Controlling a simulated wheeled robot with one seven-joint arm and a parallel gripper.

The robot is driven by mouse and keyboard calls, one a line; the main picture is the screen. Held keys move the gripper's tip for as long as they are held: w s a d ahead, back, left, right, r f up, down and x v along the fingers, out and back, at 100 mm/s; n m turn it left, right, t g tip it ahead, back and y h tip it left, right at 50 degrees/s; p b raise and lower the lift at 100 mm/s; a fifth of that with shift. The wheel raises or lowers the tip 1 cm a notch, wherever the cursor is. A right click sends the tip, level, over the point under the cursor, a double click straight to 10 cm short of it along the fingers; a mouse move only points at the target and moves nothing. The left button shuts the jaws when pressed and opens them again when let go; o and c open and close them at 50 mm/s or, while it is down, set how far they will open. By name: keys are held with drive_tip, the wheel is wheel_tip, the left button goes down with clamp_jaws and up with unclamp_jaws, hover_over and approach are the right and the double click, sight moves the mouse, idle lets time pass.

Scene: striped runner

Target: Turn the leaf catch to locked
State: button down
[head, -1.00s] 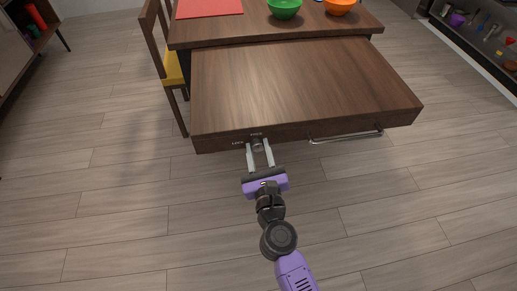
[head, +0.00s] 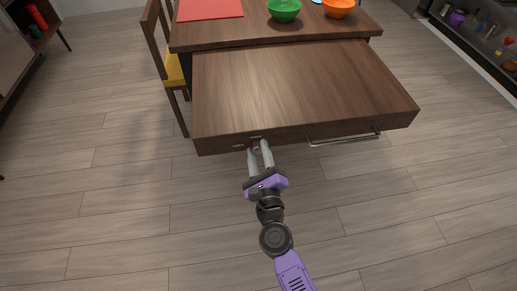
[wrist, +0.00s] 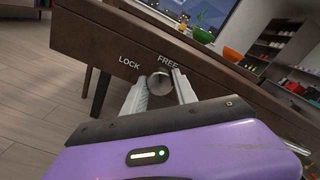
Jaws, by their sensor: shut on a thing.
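The table leaf (head: 300,85) is a dark brown wooden slab, level with its front edge toward me. The leaf catch (wrist: 160,83) is a round grey metal knob on that front edge, below the word FREE and to the right of the word LOCK in the wrist view. My gripper (head: 260,150) reaches the edge, with its two grey fingers on either side of the catch, shut on it. In the wrist view my gripper (wrist: 160,92) is tilted against the lettering. The fingers cover part of the catch, so its exact setting is hard to tell.
A metal bar handle (head: 343,138) sticks out of the same edge to the right. A chair (head: 172,65) stands at the left. A green bowl (head: 284,10), an orange bowl (head: 338,8) and a red mat (head: 209,9) are on the table behind. The floor in front is clear.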

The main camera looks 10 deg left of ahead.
drive_tip(key=n+p, duration=0.2)
drive_tip(key=n, duration=0.4)
drive_tip(key=shift+n+p, duration=0.3)
drive_tip(key=shift+p, duration=0.05)
drive_tip(key=n+p, duration=0.1)
drive_tip(key=n, duration=0.2)
drive_tip(key=shift+n+p, duration=0.85)
drive_tip(key=shift+n, duration=0.75)
drive_tip(key=shift+f, duration=0.1)
drive_tip(key=shift+s, duration=0.1)
drive_tip(key=c, duration=1)
unclamp_jaws()
